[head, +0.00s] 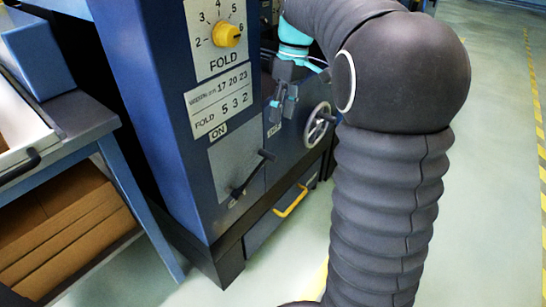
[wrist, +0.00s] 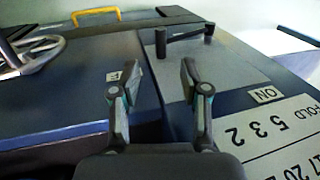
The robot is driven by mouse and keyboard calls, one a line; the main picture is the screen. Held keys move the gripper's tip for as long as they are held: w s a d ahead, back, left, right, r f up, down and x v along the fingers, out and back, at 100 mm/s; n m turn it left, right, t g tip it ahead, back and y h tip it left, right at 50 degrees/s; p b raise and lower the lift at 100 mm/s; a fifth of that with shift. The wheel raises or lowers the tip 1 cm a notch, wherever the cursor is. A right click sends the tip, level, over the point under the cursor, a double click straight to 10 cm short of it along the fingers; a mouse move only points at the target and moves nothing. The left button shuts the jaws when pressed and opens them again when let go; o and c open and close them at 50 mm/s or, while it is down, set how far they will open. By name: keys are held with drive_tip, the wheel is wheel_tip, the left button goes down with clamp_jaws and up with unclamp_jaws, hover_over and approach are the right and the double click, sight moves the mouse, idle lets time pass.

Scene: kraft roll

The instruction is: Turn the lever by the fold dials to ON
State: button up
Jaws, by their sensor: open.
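The black lever (head: 250,177) sits on a grey plate (head: 222,163) on the front of the blue machine, below the fold panel. Its arm slants up and right from the lower plate in the head view, with a grip at the upper end. The ON label (head: 218,132) is at the plate's top; it also shows in the wrist view (wrist: 266,94). My gripper (head: 279,110) is open and empty, above the lever in the head view. In the wrist view the lever (wrist: 184,37) lies beyond the fingertips (wrist: 149,72), apart from them.
The yellow fold dial (head: 227,35) and number panel (head: 219,101) are above the plate. A handwheel (head: 319,125) is right of the lever, and a yellow drawer handle (head: 291,201) is below. A cart with cardboard (head: 60,225) stands left. The floor at right is clear.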

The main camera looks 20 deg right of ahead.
sight(275, 159)
drive_tip(key=b+x, duration=0.1)
drive_tip(key=x, duration=1.2)
drive_tip(key=shift+f+b, duration=0.25)
drive_tip(key=shift+b, duration=0.1)
clamp_jaws()
